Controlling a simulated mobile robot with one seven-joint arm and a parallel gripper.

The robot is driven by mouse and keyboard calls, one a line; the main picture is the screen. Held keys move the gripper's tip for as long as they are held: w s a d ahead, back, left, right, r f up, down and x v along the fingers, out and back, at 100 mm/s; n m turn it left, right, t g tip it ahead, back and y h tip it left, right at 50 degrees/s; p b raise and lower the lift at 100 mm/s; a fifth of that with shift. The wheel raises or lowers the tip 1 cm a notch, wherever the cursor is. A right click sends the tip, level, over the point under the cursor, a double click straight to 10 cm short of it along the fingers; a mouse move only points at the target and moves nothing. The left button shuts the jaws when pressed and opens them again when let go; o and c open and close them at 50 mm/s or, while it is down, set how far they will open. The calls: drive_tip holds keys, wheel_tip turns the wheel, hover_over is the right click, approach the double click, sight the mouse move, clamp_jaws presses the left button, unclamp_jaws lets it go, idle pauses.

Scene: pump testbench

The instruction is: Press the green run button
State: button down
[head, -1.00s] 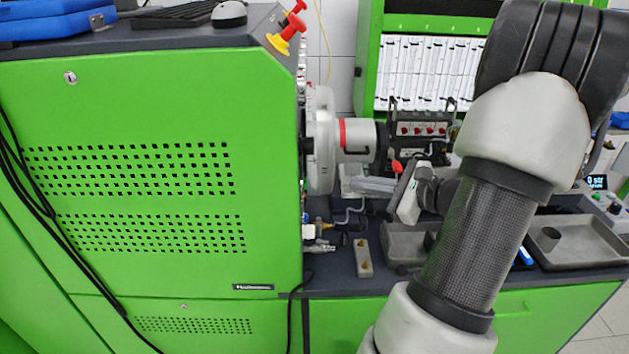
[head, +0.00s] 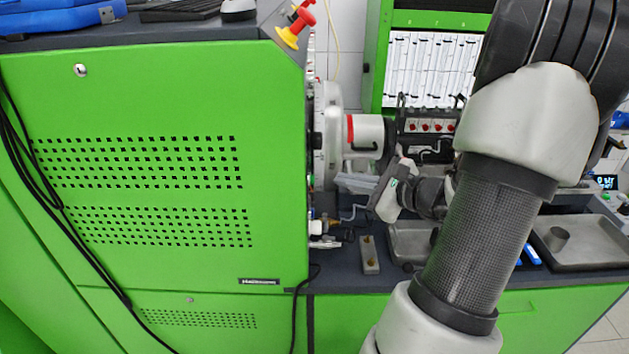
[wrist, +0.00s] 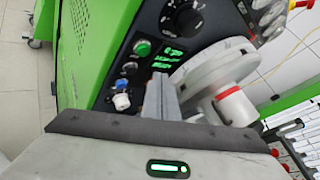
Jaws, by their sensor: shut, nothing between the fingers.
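The green run button (wrist: 142,47) shows in the wrist view as a round green cap in a pale ring on the dark control panel, above and left of my fingertips. It is hidden in the head view, where the panel faces away. My gripper (wrist: 160,80) is shut and empty, its grey fingers pointing at the panel. A gap seems to remain between the fingertips and the button, but its depth is hard to judge. In the head view my gripper (head: 352,184) points left, just right of the green cabinet's edge and in front of the pump unit.
On the panel are a black knob (wrist: 187,20), green displays (wrist: 168,58) and a blue-white fitting (wrist: 121,101). The grey-white round flange (wrist: 215,75) stands close right of my fingers. A red-yellow emergency stop (head: 295,27) sits on the cabinet (head: 150,100). Trays (head: 585,250) lie right.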

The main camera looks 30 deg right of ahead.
sight(312, 179)
drive_tip(key=shift+w+a+b, duration=0.2)
drive_tip(key=shift+w+a, duration=0.2)
drive_tip(key=shift+a, duration=0.25)
drive_tip(key=shift+w+a+b, duration=0.2)
drive_tip(key=shift+w+a, duration=0.15)
drive_tip(key=shift+a, duration=0.25)
idle(1.2)
drive_tip(key=shift+w+a, duration=0.2)
drive_tip(key=shift+a, duration=0.15)
